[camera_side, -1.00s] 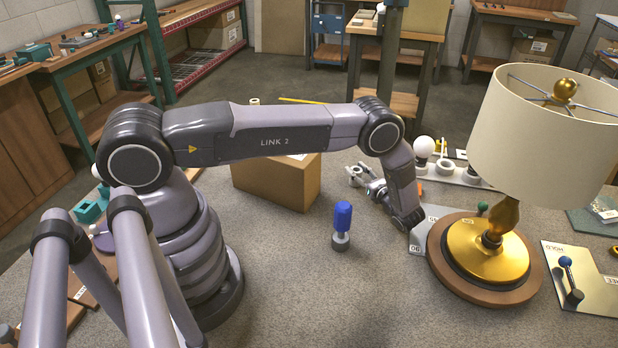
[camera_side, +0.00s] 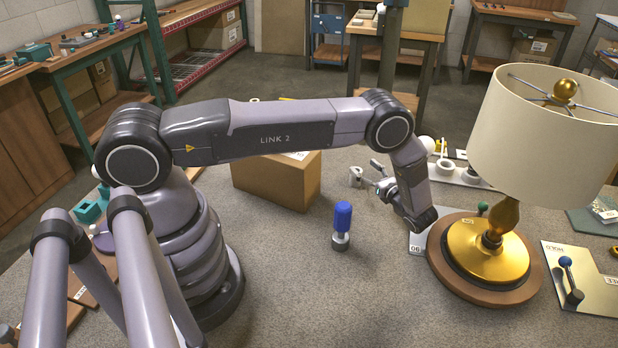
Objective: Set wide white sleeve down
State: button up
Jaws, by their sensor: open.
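A small white sleeve (camera_side: 355,178) stands on the grey bench top, just right of the cardboard box. My gripper (camera_side: 377,177) is open and empty a short way right of the sleeve, with its fingers pointing left. A small gap shows between the fingertips and the sleeve. My wrist hides part of the gripper.
A blue-handled tool (camera_side: 342,222) stands in front of the sleeve. The cardboard box (camera_side: 280,182) is to the left. A gold lamp (camera_side: 487,250) with a cream shade stands at the right. A pale tray (camera_side: 458,178) with a white bulb (camera_side: 428,144) lies behind my wrist.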

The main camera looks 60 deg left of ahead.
jog(key=s+r+n+g+h, duration=0.2)
jog(key=s+r+n+h, duration=0.2)
jog(key=r, duration=0.9)
jog(key=s+r+n+g+h, duration=0.1)
jog(key=s+r+n+h, duration=0.35)
jog(key=r, duration=0.85)
jog(key=s+d+r+n+t+h, duration=0.2)
jog(key=s+r+n+t+h, duration=0.1)
jog(key=s, duration=0.5)
jog(key=s+d+r+n+t+h, duration=0.2)
jog(key=s+d+r+n+h, duration=0.1)
jog(key=s, duration=0.4)
jog(key=s+d+r+n+t+h, duration=0.2)
jog(key=s+r+n+t+h, duration=0.1)
jog(key=s, duration=0.5)
jog(key=shift+s+d+r+t, duration=0.25)
jog(key=shift+s+r+t, duration=0.1)
jog(key=shift+r, duration=0.1)
jog(key=shift+n+h, duration=0.25)
